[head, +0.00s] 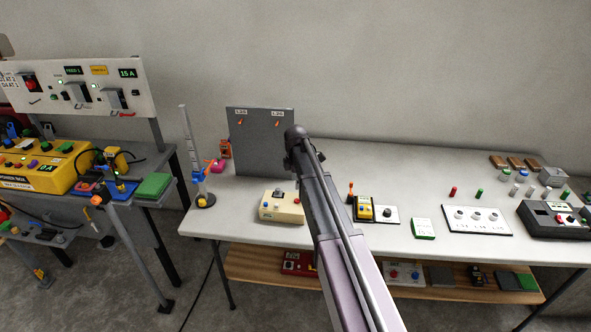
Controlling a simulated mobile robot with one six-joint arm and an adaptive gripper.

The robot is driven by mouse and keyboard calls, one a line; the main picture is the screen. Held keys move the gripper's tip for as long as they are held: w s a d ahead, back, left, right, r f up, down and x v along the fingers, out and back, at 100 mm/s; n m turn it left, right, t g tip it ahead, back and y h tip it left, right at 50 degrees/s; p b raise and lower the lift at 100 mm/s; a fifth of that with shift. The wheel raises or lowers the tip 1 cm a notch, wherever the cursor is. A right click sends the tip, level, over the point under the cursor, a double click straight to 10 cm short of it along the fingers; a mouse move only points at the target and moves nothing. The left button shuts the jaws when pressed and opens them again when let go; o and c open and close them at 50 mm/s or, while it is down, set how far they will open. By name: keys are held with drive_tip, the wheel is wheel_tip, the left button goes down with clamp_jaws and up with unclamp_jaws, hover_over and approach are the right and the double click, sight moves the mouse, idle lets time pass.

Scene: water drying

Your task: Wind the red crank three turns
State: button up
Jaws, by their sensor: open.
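A grey panel (262,150) stands at the back left. Bare tabletop lies behind the yellow-and-black box.

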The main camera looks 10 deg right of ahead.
drive_tip(key=shift+r+p, duration=1.15)
drive_tip(key=shift+r, duration=0.35)
drive_tip(key=s+m, duration=1.8)
drive_tip(key=s, duration=1.1)
drive_tip(key=shift+m, duration=0.3)
drive_tip(key=shift+s, duration=0.1)
